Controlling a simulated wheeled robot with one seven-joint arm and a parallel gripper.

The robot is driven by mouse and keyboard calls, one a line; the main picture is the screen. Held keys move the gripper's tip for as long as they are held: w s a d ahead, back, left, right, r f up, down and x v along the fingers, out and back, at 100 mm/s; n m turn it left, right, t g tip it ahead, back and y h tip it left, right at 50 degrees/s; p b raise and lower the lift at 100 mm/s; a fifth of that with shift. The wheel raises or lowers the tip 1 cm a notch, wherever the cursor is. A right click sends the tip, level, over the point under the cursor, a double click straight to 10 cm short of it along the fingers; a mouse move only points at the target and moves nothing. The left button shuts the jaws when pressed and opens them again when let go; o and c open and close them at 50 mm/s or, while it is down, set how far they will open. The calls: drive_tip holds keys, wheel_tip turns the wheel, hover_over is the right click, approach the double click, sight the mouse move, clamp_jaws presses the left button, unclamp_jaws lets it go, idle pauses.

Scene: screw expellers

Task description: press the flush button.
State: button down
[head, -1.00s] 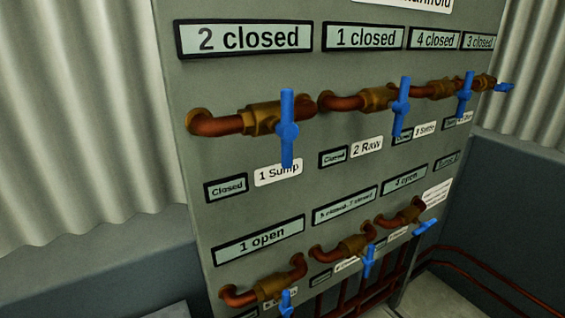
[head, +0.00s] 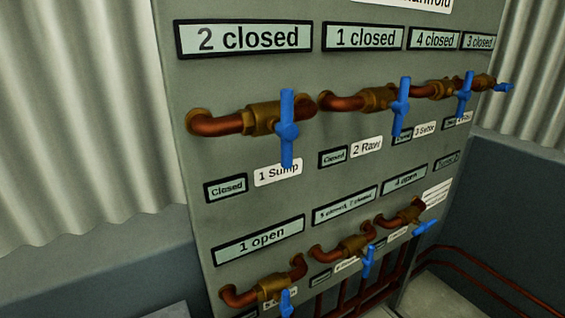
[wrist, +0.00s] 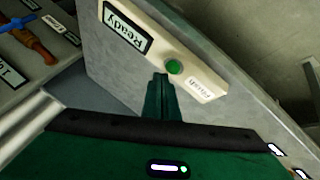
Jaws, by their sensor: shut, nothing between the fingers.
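The flush button is a small round green button (wrist: 174,67) on a pale plate in the wrist view. A white label (wrist: 205,88), upside down and seeming to read "Flush", is beside it. My gripper (wrist: 160,78) is dark green and shut, with nothing in it. In the picture its fingertips are just left of and below the button; I cannot tell whether they touch the plate. Neither the button nor my gripper shows in the head view.
A "Ready" display (wrist: 127,28) is on the same plate. In the head view a grey manifold panel (head: 220,75) carries copper pipes and several blue-handled valves (head: 287,128), with display signs (head: 244,38). A valve also shows at the wrist view's upper left.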

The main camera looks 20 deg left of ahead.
drive_tip(key=shift+f, duration=0.85)
idle(0.9)
drive_tip(key=shift+r, duration=0.9)
drive_tip(key=shift+r, duration=2.5)
drive_tip(key=shift+f, duration=0.15)
